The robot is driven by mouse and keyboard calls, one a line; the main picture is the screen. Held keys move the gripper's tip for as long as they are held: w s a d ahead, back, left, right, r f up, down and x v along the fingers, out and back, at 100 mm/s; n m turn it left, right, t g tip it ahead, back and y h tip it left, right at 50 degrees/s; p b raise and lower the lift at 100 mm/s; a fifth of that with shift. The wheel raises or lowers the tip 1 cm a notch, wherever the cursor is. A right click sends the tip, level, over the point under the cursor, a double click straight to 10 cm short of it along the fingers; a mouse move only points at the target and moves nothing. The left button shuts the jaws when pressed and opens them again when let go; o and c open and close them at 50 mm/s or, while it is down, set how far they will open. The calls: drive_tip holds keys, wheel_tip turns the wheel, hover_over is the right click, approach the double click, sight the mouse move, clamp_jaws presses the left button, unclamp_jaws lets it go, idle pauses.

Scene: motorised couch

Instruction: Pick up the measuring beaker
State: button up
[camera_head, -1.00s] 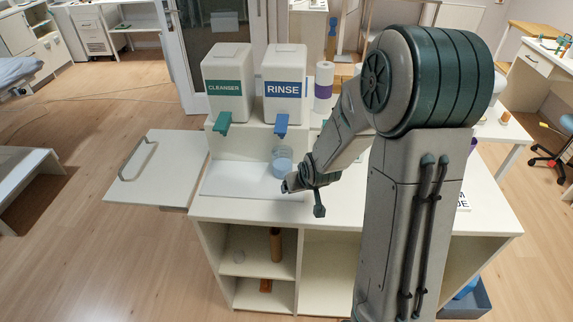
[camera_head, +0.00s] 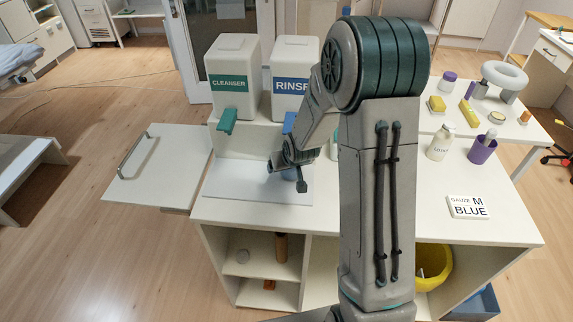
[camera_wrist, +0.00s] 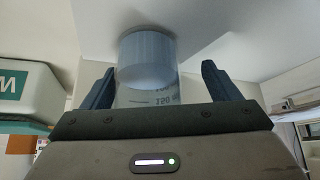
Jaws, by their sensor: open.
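The measuring beaker (camera_wrist: 147,62), clear with bluish contents and printed graduation marks, stands between my open fingers in the wrist view. My gripper (camera_wrist: 160,78) has one finger on each side of it; a gap shows at the right finger, while the left finger is close to the beaker's side. In the head view my gripper (camera_head: 279,165) is low over the white tray (camera_head: 225,185) below the rinse dispenser (camera_head: 295,72), and my arm hides most of the beaker.
The cleanser dispenser (camera_head: 233,75) stands left of the rinse one. A side shelf (camera_head: 160,170) extends left.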

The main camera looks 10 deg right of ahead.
drive_tip(key=shift+d, duration=0.75)
drive_tip(key=c, duration=1.1)
drive_tip(key=shift+c, duration=0.2)
drive_tip(key=shift+a+r, duration=0.1)
drive_tip(key=shift+r, duration=0.1)
